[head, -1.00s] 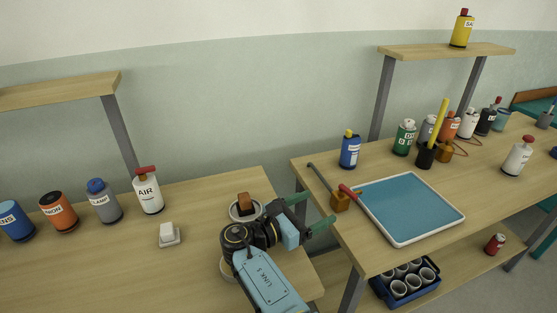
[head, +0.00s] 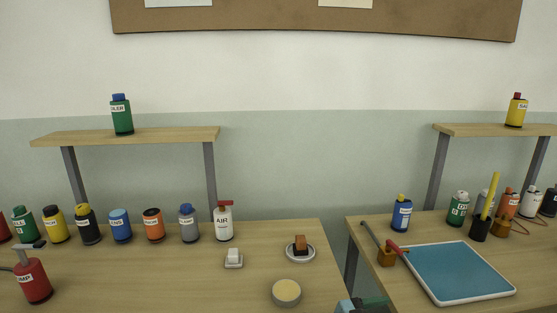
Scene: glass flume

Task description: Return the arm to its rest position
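Only a small part of one gripper shows in the head view, cut off by the bottom edge. It is a blue body with a dark green finger, which I take to be my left gripper (head: 374,303). It is in front of the gap between the two benches. Its fingertips are not clearly shown, so I cannot tell if it is open or shut. Nothing is seen held in it. The rest of that arm is below the frame. My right gripper is not in view.
The right bench has a blue-topped tray (head: 458,272). Shelves stand behind.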

